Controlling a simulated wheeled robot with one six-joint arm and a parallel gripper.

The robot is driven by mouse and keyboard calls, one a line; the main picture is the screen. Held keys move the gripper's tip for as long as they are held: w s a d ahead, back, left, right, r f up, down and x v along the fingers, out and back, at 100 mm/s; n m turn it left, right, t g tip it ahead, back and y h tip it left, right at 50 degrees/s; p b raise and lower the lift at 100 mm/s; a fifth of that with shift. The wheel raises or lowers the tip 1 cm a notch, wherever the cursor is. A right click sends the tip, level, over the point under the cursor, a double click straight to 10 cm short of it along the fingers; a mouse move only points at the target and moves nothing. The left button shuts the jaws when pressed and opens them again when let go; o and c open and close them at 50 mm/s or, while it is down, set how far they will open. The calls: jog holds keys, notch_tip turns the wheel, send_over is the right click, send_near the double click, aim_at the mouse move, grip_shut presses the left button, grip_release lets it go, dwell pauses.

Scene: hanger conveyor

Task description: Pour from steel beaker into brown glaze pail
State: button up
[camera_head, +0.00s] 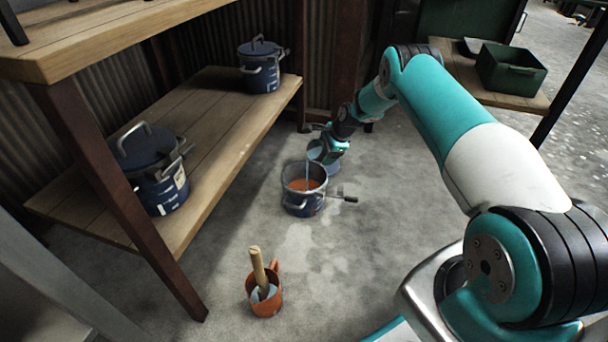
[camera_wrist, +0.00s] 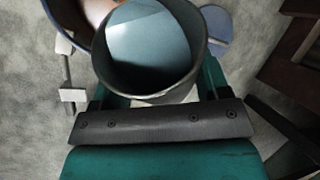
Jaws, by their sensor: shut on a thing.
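The steel beaker (camera_wrist: 150,85) is gripped in my gripper and fills the upper middle of the wrist view, with pale blue showing inside its mouth. It also shows small and partly hidden by the gripper in the head view (camera_head: 317,153). My gripper (camera_head: 329,147) is shut on it, above and just behind the pail. The glaze pail (camera_head: 303,205) stands upright on the floor, dark blue-grey outside with orange-brown contents. A thin pale line runs down to the pail; I cannot tell if it is liquid. Part of the pail shows at the wrist view's upper left (camera_wrist: 75,24).
An orange-brown pot (camera_head: 265,302) with a wooden-handled tool stands on the floor in front. Lidded blue pots (camera_head: 165,190) (camera_head: 262,75) stand on the low wooden shelf (camera_head: 225,105) at left. A green bin (camera_head: 511,72) sits on the right rack. Floor around the pail is mostly clear.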

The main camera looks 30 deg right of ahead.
jog(key=shift+a+h+p, duration=0.1)
jog(key=shift+h+p, duration=0.65)
jog(key=shift+h, duration=0.25)
dwell(1.0)
jog(key=shift+a+h, duration=0.15)
jog(key=shift+h, duration=0.15)
jog(key=shift+n+h, duration=0.3)
dwell(0.3)
jog(key=shift+a+f+h+p, duration=0.1)
jog(key=shift+a+h+p, duration=0.05)
jog(key=shift+h+p, duration=0.15)
dwell(0.5)
